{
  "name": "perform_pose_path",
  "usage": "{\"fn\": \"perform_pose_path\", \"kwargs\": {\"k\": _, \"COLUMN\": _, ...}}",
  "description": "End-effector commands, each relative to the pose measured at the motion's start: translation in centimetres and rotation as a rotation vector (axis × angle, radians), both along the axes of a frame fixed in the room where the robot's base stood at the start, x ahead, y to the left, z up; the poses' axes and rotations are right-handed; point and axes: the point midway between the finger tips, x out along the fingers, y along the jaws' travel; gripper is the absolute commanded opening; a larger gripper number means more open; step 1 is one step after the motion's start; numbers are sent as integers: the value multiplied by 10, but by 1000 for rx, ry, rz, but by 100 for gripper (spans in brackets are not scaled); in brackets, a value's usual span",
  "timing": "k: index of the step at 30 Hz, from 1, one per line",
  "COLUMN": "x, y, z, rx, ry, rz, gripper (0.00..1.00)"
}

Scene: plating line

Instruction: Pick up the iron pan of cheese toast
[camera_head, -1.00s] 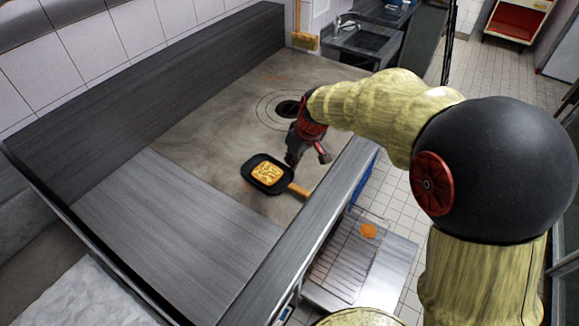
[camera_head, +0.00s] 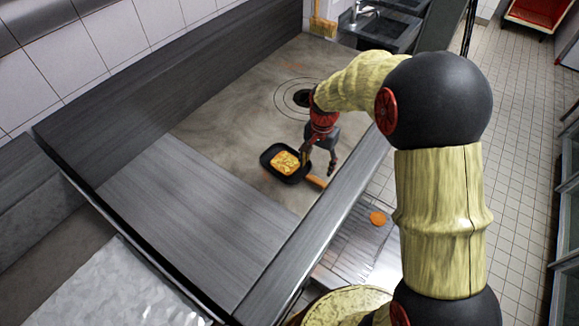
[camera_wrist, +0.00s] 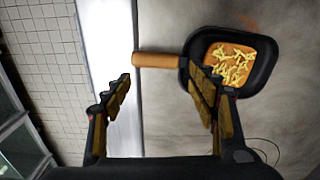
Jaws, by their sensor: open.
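The iron pan (camera_head: 268,158) is a black square pan lying flat on the griddle top, with a wooden handle (camera_head: 316,182) toward the counter's front edge. The cheese toast (camera_head: 285,163) lies inside it, golden with shredded cheese. My gripper (camera_head: 320,166) is just above and beside the pan, on the handle side. In the wrist view my gripper (camera_wrist: 160,90) is open and empty. There the pan (camera_wrist: 262,80) is at the upper right, its near side partly hidden by the right finger. The handle (camera_wrist: 157,60) crosses the gap ahead of the fingertips.
The griddle surface (camera_head: 225,120) is clear around the pan, with a dark round hole (camera_head: 302,98) behind. A raised metal front ledge (camera_head: 310,225) runs close to the handle. A lower shelf with an orange disc (camera_head: 378,218) is beyond it. A brush (camera_head: 322,28) stands at the back.

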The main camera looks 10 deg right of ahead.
Motion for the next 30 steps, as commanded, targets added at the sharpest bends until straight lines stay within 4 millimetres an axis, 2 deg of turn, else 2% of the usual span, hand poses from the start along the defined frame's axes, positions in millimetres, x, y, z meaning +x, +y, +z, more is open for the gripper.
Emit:
{"fn": "perform_pose_path", "kwargs": {"k": 6, "x": -2, "y": 0, "z": -2, "rx": -2, "ry": 8, "rz": -149, "gripper": 73}}
{"fn": "perform_pose_path", "kwargs": {"k": 18, "x": -2, "y": 1, "z": -36, "rx": -1, "ry": 9, "rz": -157, "gripper": 96}}
{"fn": "perform_pose_path", "kwargs": {"k": 25, "x": -3, "y": 3, "z": -69, "rx": -2, "ry": 11, "rz": -157, "gripper": 96}}
{"fn": "perform_pose_path", "kwargs": {"k": 30, "x": -2, "y": 3, "z": -79, "rx": -1, "ry": 7, "rz": -157, "gripper": 96}}
